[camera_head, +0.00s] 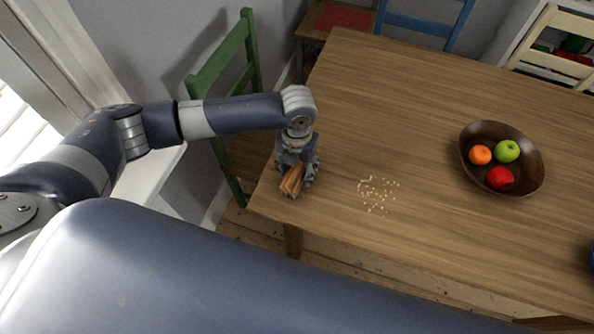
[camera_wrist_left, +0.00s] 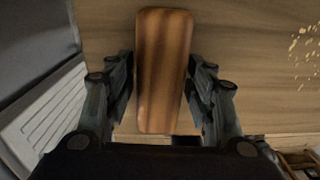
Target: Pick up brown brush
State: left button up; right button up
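The brown brush (camera_head: 291,180) is a wooden block with rounded ends, at the near left corner of the table. My left gripper (camera_head: 298,172) points down over it, with a finger on each side. In the left wrist view the brush (camera_wrist_left: 163,70) lies lengthwise between the fingers of the left gripper (camera_wrist_left: 162,85), which appear to touch its long sides. Whether the brush rests on the table or is just above it, I cannot tell. My right gripper is not in view.
The wooden table (camera_head: 420,110) is mostly clear. Pale crumbs (camera_head: 377,194) lie right of the brush. A dark bowl (camera_head: 520,185) with fruit stands farther right. A green chair (camera_head: 225,75) is by the table's left edge, and a blue chair (camera_head: 425,22) is behind.

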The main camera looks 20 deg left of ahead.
aim_at(298, 169)
pick_arm(q)
jog(key=c, duration=0.6)
jog(key=shift+r, duration=0.1)
jog(key=shift+w+r, duration=0.1)
jog(key=shift+r, duration=0.5)
notch_tip(298, 169, up, 2)
jog(key=shift+d+r+b, duration=0.1)
jog(key=shift+d+b, duration=0.05)
jog(key=shift+b, duration=0.35)
jog(key=s+d, duration=0.3)
jog(key=s+d+r+b, duration=0.1)
jog(key=s+d, duration=0.2)
jog(key=d, duration=0.1)
jog(key=s+d+b, duration=0.1)
jog(key=s+d, duration=0.3)
jog(key=shift+d+r, duration=0.1)
jog(key=shift+r, duration=0.05)
jog(key=shift+s+d+r, duration=0.1)
jog(key=shift+s+d, duration=0.2)
jog(key=shift+d, duration=0.05)
